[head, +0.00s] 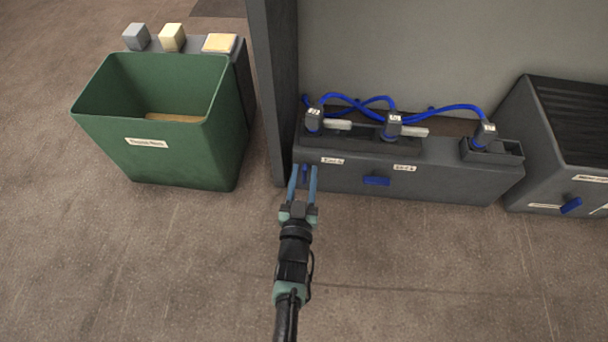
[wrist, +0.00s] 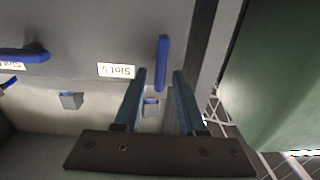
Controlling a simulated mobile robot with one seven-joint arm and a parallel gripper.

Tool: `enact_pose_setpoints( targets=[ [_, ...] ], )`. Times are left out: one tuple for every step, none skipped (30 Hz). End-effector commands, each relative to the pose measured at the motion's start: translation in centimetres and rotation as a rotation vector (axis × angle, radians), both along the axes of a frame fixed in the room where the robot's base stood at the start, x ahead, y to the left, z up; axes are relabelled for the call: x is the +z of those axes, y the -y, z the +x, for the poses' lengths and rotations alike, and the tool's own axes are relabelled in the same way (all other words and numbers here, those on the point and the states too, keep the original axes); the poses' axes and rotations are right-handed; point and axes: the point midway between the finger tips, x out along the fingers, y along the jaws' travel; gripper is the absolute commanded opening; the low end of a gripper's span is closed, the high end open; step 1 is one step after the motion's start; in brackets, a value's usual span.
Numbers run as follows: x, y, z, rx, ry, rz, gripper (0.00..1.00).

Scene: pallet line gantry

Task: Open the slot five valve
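The slot five valve is a slim blue handle (wrist: 162,62) on the grey front face of the manifold box, beside an upside-down "Slot 5" label (wrist: 116,70) in the wrist view. In the head view the handle (head: 305,173) stands upright at the box's left end, near its label (head: 332,161). My gripper (head: 303,168) is open at that face, one finger on each side of the handle. In the wrist view, the handle's near end lies between the fingertips (wrist: 159,74), with gaps visible on both sides. Contact cannot be told.
A second blue handle (head: 377,181) lies level on the same box (head: 450,183). Blue hoses (head: 350,100) run along its top. A dark post (head: 270,90) stands close left of my gripper, then a green bin (head: 190,165). Another grey box (head: 545,150) stands right. The front floor is clear.

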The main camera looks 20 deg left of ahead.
Motion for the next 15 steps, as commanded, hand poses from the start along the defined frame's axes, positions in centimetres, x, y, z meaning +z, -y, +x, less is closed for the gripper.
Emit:
enact_pose_setpoints(
  targets=[
    [-0.02, 0.02, -0.02, 0.000, 0.000, 0.000, 0.28],
    [-0.02, 0.02, -0.03, 0.000, 0.000, 0.000, 0.23],
    [-0.02, 0.02, -0.03, 0.000, 0.000, 0.000, 0.16],
    [-0.03, 0.02, -0.03, 0.000, 0.000, 0.000, 0.10],
    [-0.03, 0.02, -0.03, 0.000, 0.000, 0.000, 0.05],
    [-0.03, 0.02, -0.04, 0.000, 0.000, 0.000, 0.00],
    [-0.03, 0.02, -0.04, 0.000, 0.000, 0.000, 0.00],
    [-0.03, 0.02, -0.04, 0.000, 0.000, 0.000, 0.00],
    [-0.04, 0.02, -0.05, 0.000, 0.000, 0.000, 0.00],
    [-0.04, 0.02, -0.05, 0.000, 0.000, 0.000, 0.00],
    [-0.04, 0.02, -0.05, 0.000, 0.000, 0.000, 0.00],
    [-0.04, 0.02, -0.05, 0.000, 0.000, 0.000, 0.00],
    [-0.05, 0.02, -0.05, 0.000, 0.000, 0.000, 0.00],
    [-0.05, 0.02, -0.05, 0.000, 0.000, 0.000, 0.00],
    [-0.05, 0.03, -0.05, 0.000, -0.001, 0.002, 0.00]
  ],
)
